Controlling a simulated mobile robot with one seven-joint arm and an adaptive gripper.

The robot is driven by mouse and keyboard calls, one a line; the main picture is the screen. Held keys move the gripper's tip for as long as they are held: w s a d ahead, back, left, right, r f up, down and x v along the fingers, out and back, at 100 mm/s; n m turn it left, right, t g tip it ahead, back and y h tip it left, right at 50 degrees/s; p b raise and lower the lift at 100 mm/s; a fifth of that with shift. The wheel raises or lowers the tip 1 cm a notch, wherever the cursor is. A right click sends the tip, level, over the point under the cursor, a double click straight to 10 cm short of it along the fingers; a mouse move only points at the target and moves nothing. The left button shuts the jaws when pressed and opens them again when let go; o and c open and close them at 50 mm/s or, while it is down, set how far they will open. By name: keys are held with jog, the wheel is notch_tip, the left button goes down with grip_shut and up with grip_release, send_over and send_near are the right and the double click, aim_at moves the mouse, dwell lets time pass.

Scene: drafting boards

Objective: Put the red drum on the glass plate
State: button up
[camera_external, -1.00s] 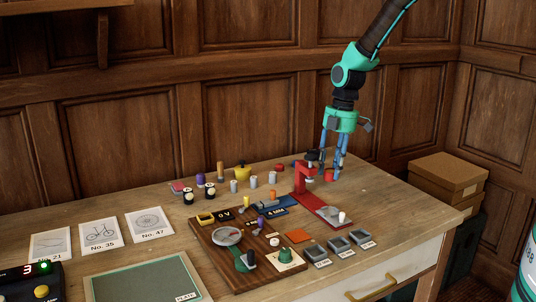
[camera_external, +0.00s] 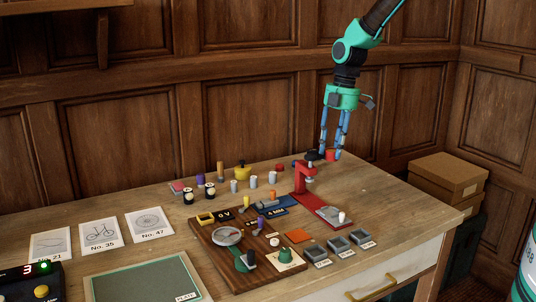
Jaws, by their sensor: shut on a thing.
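My gripper (camera_external: 331,154) is at the far right part of the table, behind the red press. Its blue fingers point down and are shut on a small red drum (camera_external: 330,155), which is partly hidden by the fingers. The drum appears held above the table top. A flat greenish plate with a pale frame (camera_external: 140,277) lies at the front left of the table, with a label reading PLATE at its corner. It looks empty and is far from my gripper.
A red press (camera_external: 300,178) stands just in front of my gripper. A brown board (camera_external: 205,236) with dials and small parts fills the middle. Several small cylinders and a yellow pot (camera_external: 242,173) stand behind it. Picture cards (camera_external: 99,231) lie at left, behind the plate.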

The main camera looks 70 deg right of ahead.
aim_at(333, 151)
notch_tip(333, 151, up, 5)
jog(key=shift+f, duration=0.15)
jog(key=w+a+b, duration=0.2)
jog(key=w+a, duration=0.7)
jog(key=a, duration=0.4)
jog(key=w+a+b, duration=0.2)
jog(key=w+a, duration=0.8)
jog(key=a, duration=0.3)
jog(key=w+a+b, duration=0.2)
jog(key=w+a, duration=0.1)
jog(key=a, duration=1.1)
jog(key=w+a+b, duration=0.1)
jog(key=w+a, duration=0.2)
jog(key=a, duration=1.1)
jog(key=shift+s+a+f, duration=0.1)
jog(key=shift+a+f, duration=0.05)
jog(key=shift+f, duration=1.1)
jog(key=shift+s+a+f, duration=0.1)
jog(key=shift+f, duration=1.15)
jog(key=shift+f+b, duration=0.8)
jog(key=shift+f, duration=2.35)
